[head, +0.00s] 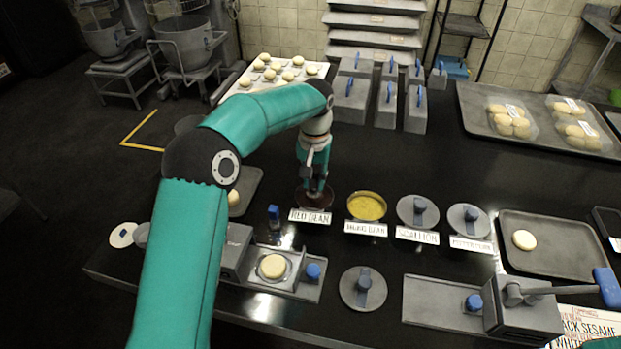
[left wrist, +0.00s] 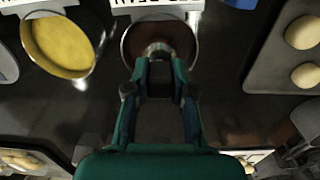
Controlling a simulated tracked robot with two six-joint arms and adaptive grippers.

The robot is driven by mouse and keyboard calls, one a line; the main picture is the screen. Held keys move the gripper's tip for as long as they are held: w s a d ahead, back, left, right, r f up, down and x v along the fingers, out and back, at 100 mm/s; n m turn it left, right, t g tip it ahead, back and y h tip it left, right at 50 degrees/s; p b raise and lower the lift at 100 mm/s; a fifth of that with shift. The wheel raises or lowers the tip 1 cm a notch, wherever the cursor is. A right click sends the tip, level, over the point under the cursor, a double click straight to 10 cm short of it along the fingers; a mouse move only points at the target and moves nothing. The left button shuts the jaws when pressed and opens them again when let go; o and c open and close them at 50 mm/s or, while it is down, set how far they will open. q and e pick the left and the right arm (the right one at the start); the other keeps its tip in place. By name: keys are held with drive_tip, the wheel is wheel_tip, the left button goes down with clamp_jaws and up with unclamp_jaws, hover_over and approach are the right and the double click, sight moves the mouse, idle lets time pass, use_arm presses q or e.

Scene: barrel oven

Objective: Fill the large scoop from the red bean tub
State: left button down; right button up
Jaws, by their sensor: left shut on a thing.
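The red bean tub (head: 302,203) stands behind its "RED BEAN" label (head: 310,216), with dark brown-red paste inside. It also shows in the left wrist view (left wrist: 188,38). My left gripper (head: 315,188) points down over this tub. In the left wrist view my left gripper (left wrist: 159,72) is shut on a small rounded grey piece (left wrist: 158,47), likely the large scoop, at the middle of the tub. The scoop's lower part is hidden, so I cannot tell how much paste it holds. My right gripper is not in view.
The yellow mung bean tub (head: 367,206) is open just right; two lidded tubs (head: 418,210) follow. In front are a press plate with a pale cake (head: 272,266), a loose lid (head: 363,289) and a lever press (head: 525,310). A tray (head: 550,246) is at right.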

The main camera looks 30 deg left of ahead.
sight(314, 176)
use_arm(q)
drive_tip(key=shift+r+p, duration=2)
drive_tip(key=shift+r, duration=0.5)
